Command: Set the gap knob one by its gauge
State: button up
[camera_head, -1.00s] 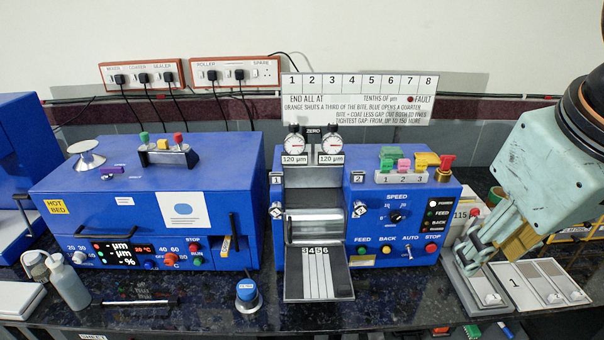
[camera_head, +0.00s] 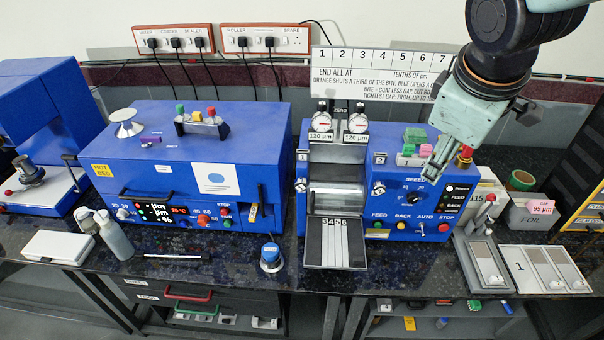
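The blue roller machine (camera_head: 400,178) stands in the middle of the bench. Two round dial gauges, the left one (camera_head: 321,122) and the right one (camera_head: 357,123), sit on top, each above a plate reading 120 µm. The needles are too small to read. Tag 1 (camera_head: 302,155) is on the machine's left side with a small knob (camera_head: 301,186) below it. Tag 2 (camera_head: 378,159) is on the right with a similar knob (camera_head: 379,188) below. My gripper (camera_head: 431,175) hangs in front of the machine's right part, right of both knobs, apparently empty. Its finger spacing is unclear.
A sign board (camera_head: 385,72) stands behind the machine, partly covered by my arm. Coloured blocks (camera_head: 415,138) lie on the machine's top right. A blue-capped jar (camera_head: 271,257) stands front left of the machine. A blue hot-bed machine (camera_head: 150,165) is at the left.

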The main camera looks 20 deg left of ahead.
jog(key=w+a+n+p, duration=0.3)
jog(key=w+a, duration=0.2)
jog(key=n+p, duration=1.3)
jog(key=n, duration=1)
send_near(300, 183)
jog(key=v, duration=0.4)
jog(key=shift+w+d+y+b, duration=0.15)
jog(key=shift+d+y+b, duration=0.15)
jog(key=shift+d+y, duration=0.15)
jog(key=shift+f, duration=0.2)
jog(key=shift+b+x, duration=2.85)
jog(key=shift+x, duration=3.85)
jog(key=shift+d, duration=0.15)
